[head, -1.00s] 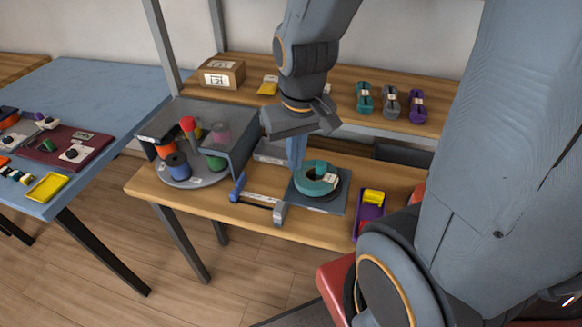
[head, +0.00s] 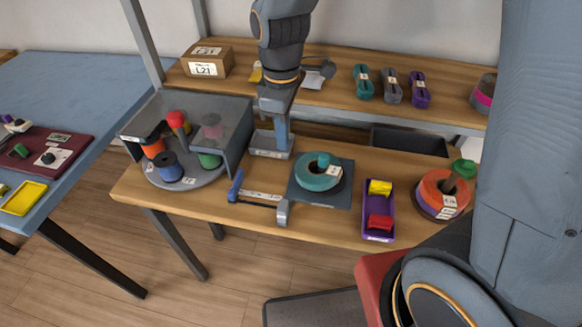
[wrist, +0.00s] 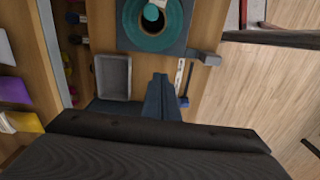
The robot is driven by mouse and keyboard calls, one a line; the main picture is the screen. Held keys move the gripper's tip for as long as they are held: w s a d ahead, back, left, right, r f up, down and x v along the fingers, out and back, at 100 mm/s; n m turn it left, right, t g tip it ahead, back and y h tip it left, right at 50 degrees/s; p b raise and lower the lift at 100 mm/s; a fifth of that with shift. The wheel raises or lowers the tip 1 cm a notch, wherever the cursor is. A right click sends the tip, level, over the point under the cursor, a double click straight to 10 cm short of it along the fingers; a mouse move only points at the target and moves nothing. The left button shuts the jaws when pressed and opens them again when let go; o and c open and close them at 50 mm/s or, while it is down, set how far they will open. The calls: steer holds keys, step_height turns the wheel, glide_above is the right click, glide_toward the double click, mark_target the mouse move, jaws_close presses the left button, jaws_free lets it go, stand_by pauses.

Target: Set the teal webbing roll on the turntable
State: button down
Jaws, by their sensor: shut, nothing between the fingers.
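The teal webbing roll (head: 312,180) lies flat on a dark square plate (head: 338,198) on the wooden bench, with a teal knob in its middle. It also shows at the top of the wrist view (wrist: 134,38). The turntable (head: 199,180), a round grey disc at the bench's left, stands partly under a grey cover and carries several spools. My gripper (head: 281,143) is shut and empty, to the left of the roll and apart from it, in front of a small grey bin. Its closed fingers also show in the wrist view (wrist: 160,97).
The grey cover (head: 222,112) stands over the turntable's back. A grey bin (wrist: 113,77) and a blue-handled clamp (head: 262,199) lie between turntable and roll. A purple tray (head: 378,226) and an orange roll (head: 432,197) are to the right. A shelf (head: 330,95) runs behind.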

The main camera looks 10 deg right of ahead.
steer(key=f, duration=0.3)
steer(key=a+f+n+p, duration=0.1)
steer(key=f, duration=0.3)
steer(key=a+f+n+p, duration=0.1)
steer(key=f, duration=0.2)
steer(key=shift+w+a+f, duration=0.2)
steer(key=shift+f, duration=0.15)
steer(key=d, duration=0.1)
steer(key=d+p, duration=0.1)
steer(key=shift+s+d+r, duration=0.15)
steer(key=shift+s+d, duration=0.1)
steer(key=shift+d, duration=0.05)
steer(key=shift+d+p, duration=0.35)
steer(key=shift+d, duration=0.3)
steer(key=shift+s, duration=0.1)
